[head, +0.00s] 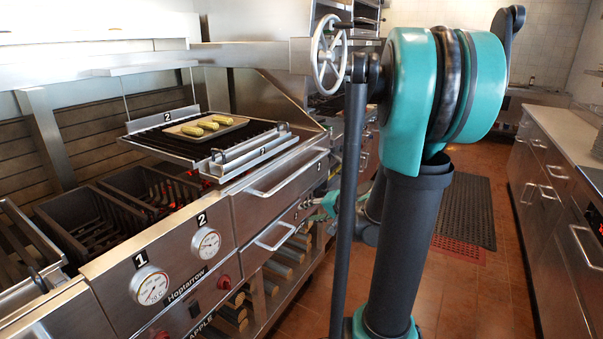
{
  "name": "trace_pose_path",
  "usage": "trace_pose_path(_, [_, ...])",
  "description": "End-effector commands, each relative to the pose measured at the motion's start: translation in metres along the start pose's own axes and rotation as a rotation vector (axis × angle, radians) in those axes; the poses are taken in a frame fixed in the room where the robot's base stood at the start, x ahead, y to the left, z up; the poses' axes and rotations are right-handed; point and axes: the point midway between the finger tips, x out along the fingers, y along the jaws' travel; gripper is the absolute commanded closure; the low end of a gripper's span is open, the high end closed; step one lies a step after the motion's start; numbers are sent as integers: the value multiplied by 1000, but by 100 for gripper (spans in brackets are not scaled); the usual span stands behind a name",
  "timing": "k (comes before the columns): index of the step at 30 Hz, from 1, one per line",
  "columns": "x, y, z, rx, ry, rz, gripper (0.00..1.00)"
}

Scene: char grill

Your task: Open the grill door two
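The grill's steel front carries a label "2" above a round gauge (206,243). To the right of this gauge are an upper front panel with a bar handle (286,176) and a lower panel with a bar handle (275,237). Both panels look shut. Which one is door two I cannot tell for sure. My gripper (322,208) shows small and partly hidden behind my arm, close to the grill front, to the right of the lower handle. Whether its fingers touch anything, or are open or shut, is not clear.
A raised grate (262,152) marked "2" bears a tray (240,122) of corn cobs. A handwheel (329,54) stands at its right. Gauge "1" (150,286) is at the lower left. Counters with drawers (545,170) line the right.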

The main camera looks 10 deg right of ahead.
Motion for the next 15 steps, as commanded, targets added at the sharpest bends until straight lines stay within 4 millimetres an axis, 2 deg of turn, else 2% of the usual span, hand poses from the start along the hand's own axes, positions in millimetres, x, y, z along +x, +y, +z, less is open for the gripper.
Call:
trace_pose_path(1, [2, -4, -28, 62, 41, -59, 61])
trace_pose_path(6, [-3, -13, -100, 234, 149, -246, 61])
trace_pose_path(9, [-8, -13, -127, 296, 190, -316, 61])
trace_pose_path(12, [-11, -13, -140, 327, 210, -353, 61])
trace_pose_path(15, [-9, -14, -145, 336, 216, -364, 61])
